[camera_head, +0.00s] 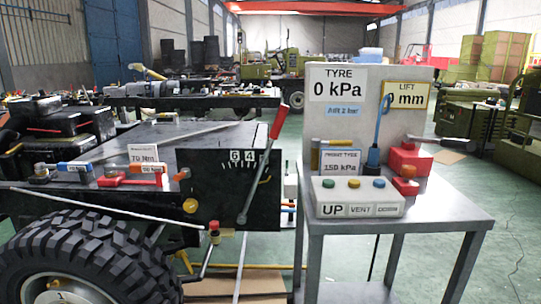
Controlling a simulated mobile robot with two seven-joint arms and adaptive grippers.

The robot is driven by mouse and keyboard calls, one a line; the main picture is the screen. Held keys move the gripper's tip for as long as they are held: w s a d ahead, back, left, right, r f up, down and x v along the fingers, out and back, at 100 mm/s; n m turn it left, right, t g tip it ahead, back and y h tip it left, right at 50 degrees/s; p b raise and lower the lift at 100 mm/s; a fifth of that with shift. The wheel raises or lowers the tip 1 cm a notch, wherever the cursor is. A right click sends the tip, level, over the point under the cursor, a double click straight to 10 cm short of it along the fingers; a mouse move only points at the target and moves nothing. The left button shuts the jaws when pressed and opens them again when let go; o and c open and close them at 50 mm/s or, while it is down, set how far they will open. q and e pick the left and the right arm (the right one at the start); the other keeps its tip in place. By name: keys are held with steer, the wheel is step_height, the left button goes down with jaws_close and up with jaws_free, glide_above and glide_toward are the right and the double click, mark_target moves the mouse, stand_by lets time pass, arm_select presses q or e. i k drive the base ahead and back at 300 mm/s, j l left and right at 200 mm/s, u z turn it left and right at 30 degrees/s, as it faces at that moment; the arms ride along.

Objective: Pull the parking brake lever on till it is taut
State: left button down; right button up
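The parking brake lever (258,180) appears to be the grey rod with a red grip (279,122) at its upper end. It leans to the right, with its lower end near the bottom right of a black side plate (205,195) on the chassis. White marks, including a 6 and a 4, show on the plate just left of the rod. The brake cable is not clearly made out, so its tension cannot be told. Neither of my grippers is in view.
A grey metal table (460,215) stands close right of the lever, with a button box (360,208) and a tyre gauge panel (345,110). A large tyre (80,255) is at lower left. Tools lie on the chassis top. Green floor (500,255) is clear at right.

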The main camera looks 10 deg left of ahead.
mark_target(279, 121)
steer(key=i+j+z, duration=0.1)
steer(key=z, duration=0.3)
steer(key=i+j+z, duration=0.1)
steer(key=z, duration=0.25)
steer(key=j+z, duration=0.15)
steer(key=z, duration=0.25)
steer(key=i+j+z, duration=0.1)
steer(key=z, duration=0.3)
steer(key=k+j, duration=0.05)
